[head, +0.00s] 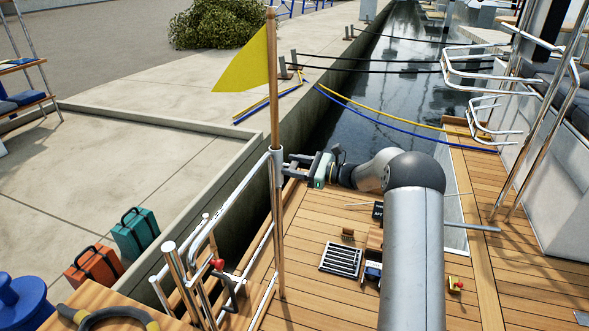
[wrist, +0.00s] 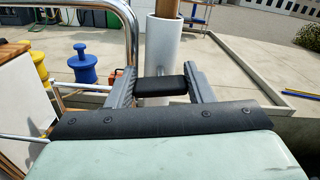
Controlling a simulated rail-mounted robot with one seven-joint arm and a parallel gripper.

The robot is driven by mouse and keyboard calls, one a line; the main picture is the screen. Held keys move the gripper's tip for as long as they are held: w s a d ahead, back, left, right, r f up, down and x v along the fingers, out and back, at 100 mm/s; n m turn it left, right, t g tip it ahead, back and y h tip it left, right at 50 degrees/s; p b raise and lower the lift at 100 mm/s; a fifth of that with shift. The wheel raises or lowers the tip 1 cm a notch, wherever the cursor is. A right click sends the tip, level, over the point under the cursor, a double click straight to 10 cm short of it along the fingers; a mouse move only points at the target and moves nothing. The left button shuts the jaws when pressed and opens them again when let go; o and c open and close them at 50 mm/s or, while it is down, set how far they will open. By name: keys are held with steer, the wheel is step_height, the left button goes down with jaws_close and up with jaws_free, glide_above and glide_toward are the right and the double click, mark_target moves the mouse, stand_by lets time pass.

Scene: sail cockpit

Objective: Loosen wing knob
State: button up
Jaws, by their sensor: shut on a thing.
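The wing knob (wrist: 160,87) is a short black bar on a thin stem from the white flagpole socket (wrist: 163,45). In the wrist view it lies level between the two grey fingers of my gripper (wrist: 161,88), which are shut on its ends. In the head view my gripper (head: 292,163) reaches left to the socket (head: 277,168) at the rail, and the knob is too small to make out. A wooden flagpole (head: 273,100) stands upright in the socket and carries a yellow flag (head: 249,64).
Steel rails (head: 228,202) stand beside the socket. A red-knobbed fitting (head: 218,265) is below on the rail. Blue and yellow mooring lines (head: 385,120) cross the water behind. A deck grate (head: 341,259) lies on the planks. Teal (head: 135,231) and orange (head: 93,266) cases stand on the quay.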

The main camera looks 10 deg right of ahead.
steer(key=n+b, duration=0.2)
steer(key=n, duration=0.1)
steer(key=n+b, duration=0.1)
steer(key=shift+f+n+b, duration=0.3)
steer(key=shift+b, duration=0.05)
steer(key=n+b, duration=0.3)
steer(key=shift+s+f+n+b, duration=0.1)
steer(key=shift+n+b, duration=0.2)
steer(key=n+b, duration=0.4)
steer(key=shift+f+b, duration=0.1)
steer(key=shift+b, duration=0.2)
steer(key=shift+n+b, duration=1.65)
steer(key=shift+n, duration=0.05)
steer(key=shift+r, duration=0.25)
steer(key=o, duration=1)
steer(key=shift+c, duration=0.2)
